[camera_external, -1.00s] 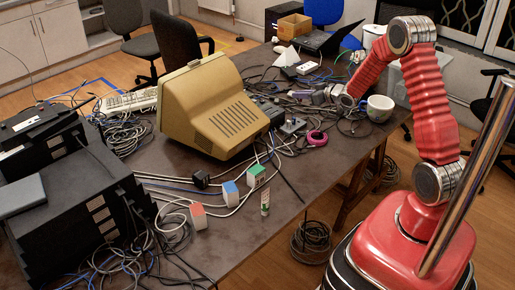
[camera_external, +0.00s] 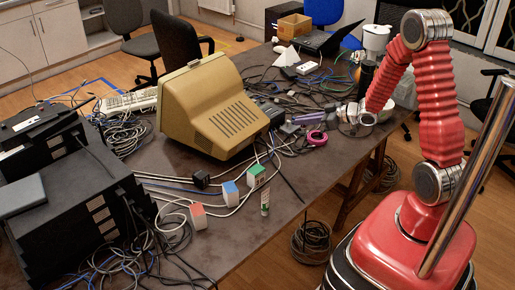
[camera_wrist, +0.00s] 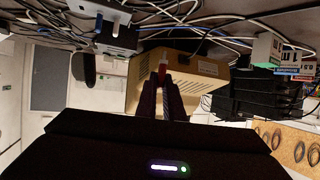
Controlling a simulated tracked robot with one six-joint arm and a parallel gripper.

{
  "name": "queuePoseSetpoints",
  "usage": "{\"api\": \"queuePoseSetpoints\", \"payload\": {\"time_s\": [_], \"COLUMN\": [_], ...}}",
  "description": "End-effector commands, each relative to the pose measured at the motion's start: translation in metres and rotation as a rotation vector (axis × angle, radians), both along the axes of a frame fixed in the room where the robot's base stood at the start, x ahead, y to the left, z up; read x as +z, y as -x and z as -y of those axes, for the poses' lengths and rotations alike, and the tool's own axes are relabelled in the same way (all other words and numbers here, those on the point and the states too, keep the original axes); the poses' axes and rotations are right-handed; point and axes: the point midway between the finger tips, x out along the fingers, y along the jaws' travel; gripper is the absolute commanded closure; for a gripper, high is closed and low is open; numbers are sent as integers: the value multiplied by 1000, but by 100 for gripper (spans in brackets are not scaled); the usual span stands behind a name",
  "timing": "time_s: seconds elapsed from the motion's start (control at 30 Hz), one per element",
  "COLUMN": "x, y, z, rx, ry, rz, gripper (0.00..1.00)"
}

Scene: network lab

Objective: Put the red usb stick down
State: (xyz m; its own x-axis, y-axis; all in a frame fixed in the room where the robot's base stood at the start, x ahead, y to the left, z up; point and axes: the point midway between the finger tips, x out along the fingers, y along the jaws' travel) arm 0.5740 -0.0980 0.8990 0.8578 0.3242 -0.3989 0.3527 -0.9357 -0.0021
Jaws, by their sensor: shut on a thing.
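The red usb stick (camera_wrist: 162,69) shows in the wrist view as a small red piece at the tips of my gripper (camera_wrist: 166,82). My gripper's dark fingers are shut on it, and the stick points away from the palm. The stick is too small to make out there. I cannot tell whether it touches the table.
Cables and small devices clutter the table around my gripper. Blue (camera_external: 230,193), green (camera_external: 257,174) and orange-topped (camera_external: 198,215) blocks stand nearer the front. The front table edge has a fairly bare strip.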

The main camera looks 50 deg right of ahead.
Motion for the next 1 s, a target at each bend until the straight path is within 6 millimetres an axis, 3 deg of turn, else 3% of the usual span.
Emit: {"api": "queuePoseSetpoints", "payload": {"time_s": [0.1,0.53,1.0], "x": [1,-2,-53], "y": [5,4,4], "z": [-9,-9,-9], "rx": [33,33,33], "ry": [-6,-5,-6], "rz": [11,16,16], "gripper": [100,100,100]}}
